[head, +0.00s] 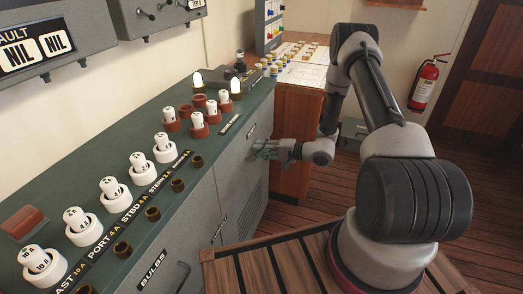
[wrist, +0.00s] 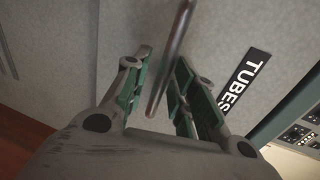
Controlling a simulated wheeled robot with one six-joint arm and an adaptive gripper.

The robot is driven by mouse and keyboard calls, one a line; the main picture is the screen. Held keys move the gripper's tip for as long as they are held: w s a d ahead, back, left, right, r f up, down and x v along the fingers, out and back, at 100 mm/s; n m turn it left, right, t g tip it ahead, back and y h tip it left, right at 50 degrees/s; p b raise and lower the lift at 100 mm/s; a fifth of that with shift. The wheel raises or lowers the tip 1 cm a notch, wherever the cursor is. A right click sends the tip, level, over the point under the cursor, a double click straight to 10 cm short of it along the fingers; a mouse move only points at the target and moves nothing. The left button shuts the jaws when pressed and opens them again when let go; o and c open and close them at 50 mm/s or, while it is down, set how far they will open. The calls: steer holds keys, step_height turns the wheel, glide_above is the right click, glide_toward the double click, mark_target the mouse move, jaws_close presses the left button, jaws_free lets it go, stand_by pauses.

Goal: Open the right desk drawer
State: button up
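The right front of the green-topped grey desk (head: 233,165) bears a dark label, read as TUBES (wrist: 245,77) in the wrist view. That front looks flush with the desk, as far as I can tell. Its metal bar handle (wrist: 175,48) runs between my fingers in the wrist view. My gripper (head: 264,151) is at this front, below the label. It also shows in the wrist view (wrist: 163,62), with its green-padded fingers open on either side of the handle. I see a gap on both sides of the bar. In the head view the fingers hide the handle.
A left front labelled BULBS (head: 152,270) has its own handle. White fuses and brown sockets (head: 110,190) stand on the desk top. A slatted wooden surface (head: 270,265) lies in front. A wooden cabinet (head: 297,110) adjoins the desk's far end. A fire extinguisher (head: 425,84) hangs behind.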

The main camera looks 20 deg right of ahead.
jaws_close()
steer(key=f+v, duration=0.3)
steer(key=v, duration=1.1)
steer(key=d+f+v, duration=0.1)
steer(key=f+v, duration=0.1)
steer(key=v, duration=1.2)
steer(key=shift+s+f, duration=0.3)
steer(key=shift+f, duration=0.1)
steer(key=shift+o, duration=1.7)
jaws_free()
steer(key=v, duration=1.2)
